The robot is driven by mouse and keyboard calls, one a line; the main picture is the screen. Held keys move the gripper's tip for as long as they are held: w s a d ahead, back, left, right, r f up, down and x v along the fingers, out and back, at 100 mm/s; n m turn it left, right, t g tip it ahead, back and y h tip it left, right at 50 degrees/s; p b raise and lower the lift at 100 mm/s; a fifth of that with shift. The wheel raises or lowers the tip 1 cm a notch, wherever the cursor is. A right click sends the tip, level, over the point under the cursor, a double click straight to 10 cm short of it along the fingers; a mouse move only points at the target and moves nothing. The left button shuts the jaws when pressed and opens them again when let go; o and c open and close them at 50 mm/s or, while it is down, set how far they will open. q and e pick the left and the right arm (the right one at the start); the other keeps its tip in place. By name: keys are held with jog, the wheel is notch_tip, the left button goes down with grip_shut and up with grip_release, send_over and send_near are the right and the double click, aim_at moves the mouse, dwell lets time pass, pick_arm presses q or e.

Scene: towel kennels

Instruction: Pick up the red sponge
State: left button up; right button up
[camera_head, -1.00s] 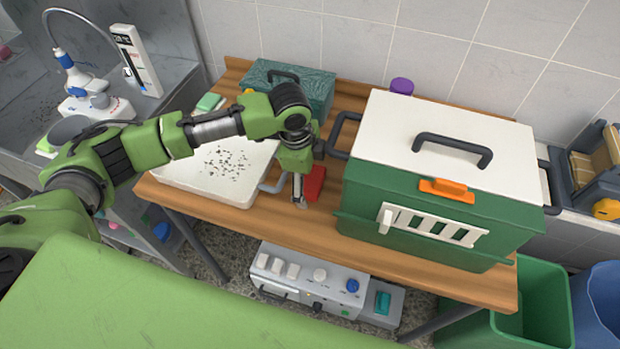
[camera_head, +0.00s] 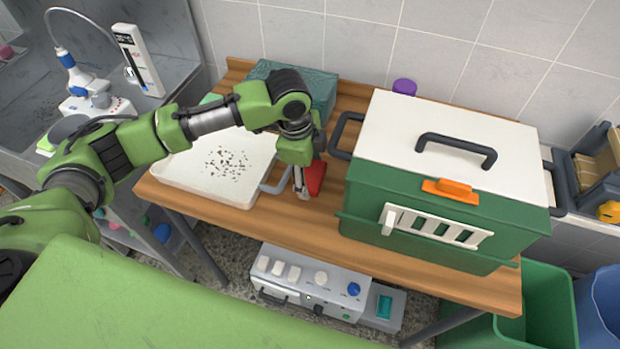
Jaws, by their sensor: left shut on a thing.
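The red sponge (camera_head: 316,178) shows just right of the fingers of my left gripper (camera_head: 303,188), between the white tray and the green kennel. The gripper points down and is shut on the sponge. The sponge looks tilted; whether it still touches the wooden table (camera_head: 290,222) I cannot tell. The gripper body hides part of the sponge. My right gripper is not in view.
A white tray (camera_head: 185,172) with dark specks lies left of the gripper. A green kennel (camera_head: 420,215) with a white lid (camera_head: 450,140) stands close on the right. A dark green box (camera_head: 322,92) and a purple item (camera_head: 404,87) are behind.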

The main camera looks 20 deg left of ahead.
aim_at(312, 171)
pick_arm(q)
notch_tip(312, 171, up, 5)
jog(key=shift+f+b, duration=0.15)
jog(key=shift+b, duration=0.3)
jog(key=a+b, duration=0.1)
jog(key=a, duration=0.5)
jog(key=a+b, duration=0.1)
jog(key=a, duration=0.5)
jog(key=a+b, duration=0.2)
jog(key=a, duration=0.4)
jog(key=shift+w+a+f, duration=0.1)
jog(key=shift+w, duration=0.2)
jog(key=shift+a, duration=0.75)
